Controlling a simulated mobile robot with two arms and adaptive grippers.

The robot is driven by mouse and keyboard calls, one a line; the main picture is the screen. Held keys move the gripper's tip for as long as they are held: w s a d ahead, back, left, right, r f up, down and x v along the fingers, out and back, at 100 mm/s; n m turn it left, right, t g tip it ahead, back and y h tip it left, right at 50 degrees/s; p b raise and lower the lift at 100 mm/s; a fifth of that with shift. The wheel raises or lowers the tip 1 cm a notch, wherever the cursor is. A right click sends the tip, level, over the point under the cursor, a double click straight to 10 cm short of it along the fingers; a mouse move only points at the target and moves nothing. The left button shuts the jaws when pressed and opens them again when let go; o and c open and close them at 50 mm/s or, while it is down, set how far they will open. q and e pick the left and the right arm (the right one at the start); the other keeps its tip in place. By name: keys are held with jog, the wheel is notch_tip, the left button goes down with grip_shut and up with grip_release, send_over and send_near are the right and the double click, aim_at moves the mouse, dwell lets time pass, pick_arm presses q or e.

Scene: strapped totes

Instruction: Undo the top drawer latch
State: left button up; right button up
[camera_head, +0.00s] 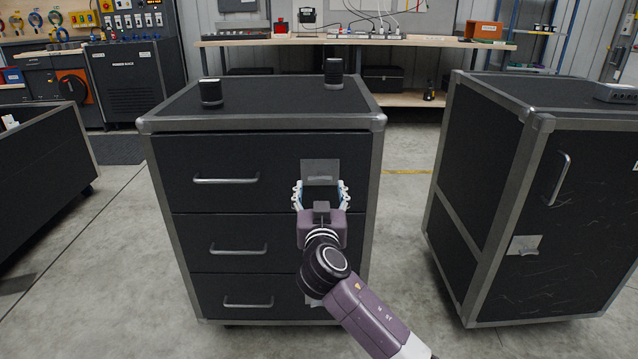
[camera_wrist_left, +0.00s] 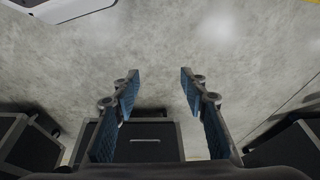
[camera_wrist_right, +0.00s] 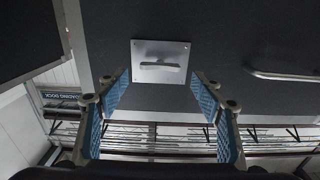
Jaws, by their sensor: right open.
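The black cabinet (camera_head: 262,124) with a grey metal frame has three drawers. The top drawer (camera_head: 225,155) looks closed. Its latch (camera_head: 320,168), a square grey plate, is at the drawer's right side; in the right wrist view the latch (camera_wrist_right: 160,50) shows a short lever across it. My right gripper (camera_head: 321,187) is open in front of the latch, its fingers apart on either side of the plate's lower part. In the right wrist view this gripper (camera_wrist_right: 163,78) has nothing between its fingers. My left gripper (camera_wrist_left: 159,72) is open and empty above the floor, outside the head view.
Each drawer has a bar handle (camera_head: 226,180). Another dark cabinet (camera_head: 488,150) stands at the right, a low black box (camera_head: 42,165) at the left. A workbench (camera_head: 345,40) runs along the back. Bare floor separates the cabinets.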

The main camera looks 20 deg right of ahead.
aim_at(320, 180)
jog(key=x, duration=0.4)
pick_arm(q)
jog(key=shift+w+d+r+t+h+b, duration=0.1)
jog(key=shift+w+d+r+t, duration=0.2)
jog(key=shift+w, duration=0.45)
jog(key=shift+w+d+r+t+h+b, duration=0.15)
jog(key=shift+w+t, duration=0.2)
jog(key=shift+w, duration=0.45)
jog(key=shift+w+d+r+t+h+b, duration=0.1)
jog(key=shift+w+d+t, duration=0.2)
jog(key=shift+w, duration=0.45)
pick_arm(e)
jog(key=shift+x, duration=0.9)
pick_arm(q)
jog(key=shift+a, duration=0.1)
pick_arm(e)
jog(key=shift+f, duration=0.1)
jog(key=shift+c, duration=0.4)
jog(key=c, duration=1.1)
pick_arm(q)
jog(key=shift+s, duration=0.15)
